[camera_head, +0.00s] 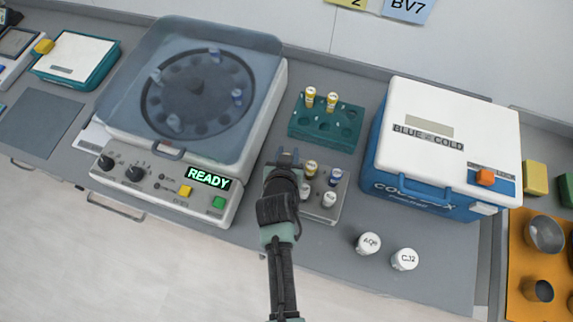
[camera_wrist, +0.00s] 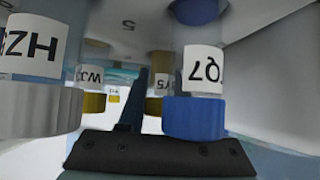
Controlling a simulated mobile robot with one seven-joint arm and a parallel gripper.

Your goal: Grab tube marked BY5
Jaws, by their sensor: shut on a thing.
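My gripper (camera_head: 287,158) is over the upper left of a grey metal rack (camera_head: 321,219), its jaws shut. In the wrist view a yellow-capped tube (camera_wrist: 153,106) shows between the dark fingers; its partly hidden label seems to end in "Y5", and I cannot read a first letter. A blue-capped tube (camera_wrist: 193,119) stands close in front on the right. A grey-capped tube (camera_wrist: 40,110) marked "HZ" is at the left, and another yellow-capped tube (camera_wrist: 94,102) has a label starting "WJ". In the head view the held tube is hidden by my gripper.
A teal rack (camera_head: 306,134) with two yellow-capped tubes stands behind. A centrifuge (camera_head: 225,165) reading "READY" is left, a blue-and-white cold box (camera_head: 450,115) right. Two white-topped items, one (camera_head: 368,243) and another (camera_head: 405,259), stand in front.

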